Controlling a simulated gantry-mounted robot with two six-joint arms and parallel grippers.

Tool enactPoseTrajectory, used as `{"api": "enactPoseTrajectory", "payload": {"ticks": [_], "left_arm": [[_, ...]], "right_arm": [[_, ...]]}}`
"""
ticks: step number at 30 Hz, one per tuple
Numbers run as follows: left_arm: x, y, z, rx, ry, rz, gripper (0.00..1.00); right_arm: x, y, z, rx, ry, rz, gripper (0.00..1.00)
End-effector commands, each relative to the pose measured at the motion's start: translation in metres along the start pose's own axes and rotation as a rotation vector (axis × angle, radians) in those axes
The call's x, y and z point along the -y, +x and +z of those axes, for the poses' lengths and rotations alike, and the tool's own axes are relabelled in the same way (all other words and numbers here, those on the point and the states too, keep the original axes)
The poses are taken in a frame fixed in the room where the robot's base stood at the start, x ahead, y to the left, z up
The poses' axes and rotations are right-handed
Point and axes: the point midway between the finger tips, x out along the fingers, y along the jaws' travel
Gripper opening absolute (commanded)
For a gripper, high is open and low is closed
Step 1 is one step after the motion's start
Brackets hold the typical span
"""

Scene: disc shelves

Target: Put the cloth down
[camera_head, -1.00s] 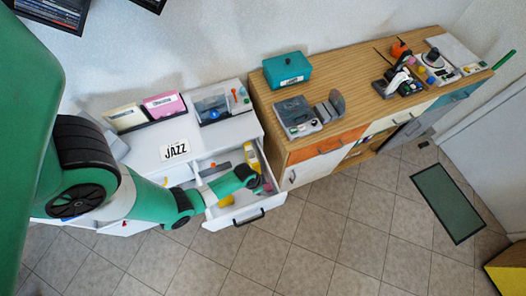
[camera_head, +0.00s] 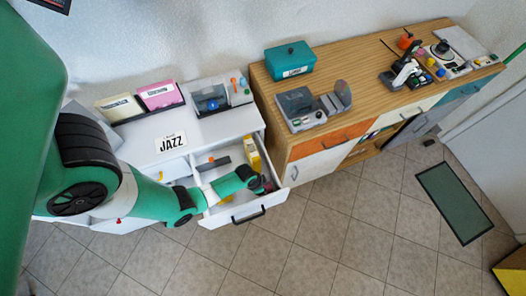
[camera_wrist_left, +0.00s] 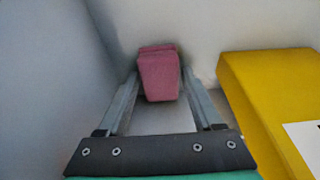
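The cloth is a folded pink bundle. In the left wrist view the cloth (camera_wrist_left: 158,74) sits between the two fingertips of my left gripper (camera_wrist_left: 160,84), its sides close against them. In the head view my left gripper (camera_head: 262,187) reaches into the open white drawer (camera_head: 228,213), near its right side, and the cloth is mostly hidden there. A yellow box (camera_wrist_left: 262,95) stands just right of the fingers in the wrist view; it also shows in the drawer in the head view (camera_head: 253,153). My right gripper is not in view.
The white cabinet top (camera_head: 215,127) holds file trays, a JAZZ sign (camera_head: 171,142) and a grey device. A wooden cabinet (camera_head: 375,62) stands close to the right, with a teal box (camera_head: 290,61) and other equipment. Drawer walls lie close around the gripper.

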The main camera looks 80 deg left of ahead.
Motion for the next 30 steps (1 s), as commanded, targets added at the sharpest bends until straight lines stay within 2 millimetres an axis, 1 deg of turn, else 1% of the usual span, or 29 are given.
{"api": "enactPoseTrajectory", "payload": {"ticks": [1,2,3,11,14,17,21,24,27,30], "left_arm": [[0.000,0.000,0.000,0.000,0.000,0.000,0.78],[0.000,0.000,0.000,0.000,0.000,0.000,0.84],[0.000,0.000,0.000,0.000,0.000,0.000,0.85],[0.000,-0.002,0.000,0.000,0.000,0.000,0.85],[0.000,-0.011,-0.002,0.000,0.000,0.000,0.85],[0.000,-0.030,-0.003,0.000,-0.001,0.000,0.85],[0.000,-0.066,-0.004,0.000,0.000,0.000,0.85],[0.000,-0.088,-0.004,0.001,-0.001,0.000,0.85],[0.000,-0.106,-0.004,0.000,-0.002,0.000,0.85],[0.000,-0.118,-0.002,0.001,-0.001,0.000,0.85]], "right_arm": [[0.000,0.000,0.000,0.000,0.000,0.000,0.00],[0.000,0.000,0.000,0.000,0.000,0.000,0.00],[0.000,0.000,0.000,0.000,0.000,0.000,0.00],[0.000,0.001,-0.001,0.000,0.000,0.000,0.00],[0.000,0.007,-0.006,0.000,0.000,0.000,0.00],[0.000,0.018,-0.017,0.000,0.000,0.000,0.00],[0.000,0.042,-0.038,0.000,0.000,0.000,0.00],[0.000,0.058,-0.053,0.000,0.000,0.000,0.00],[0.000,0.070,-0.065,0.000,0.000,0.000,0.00],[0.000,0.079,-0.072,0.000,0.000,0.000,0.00]]}}
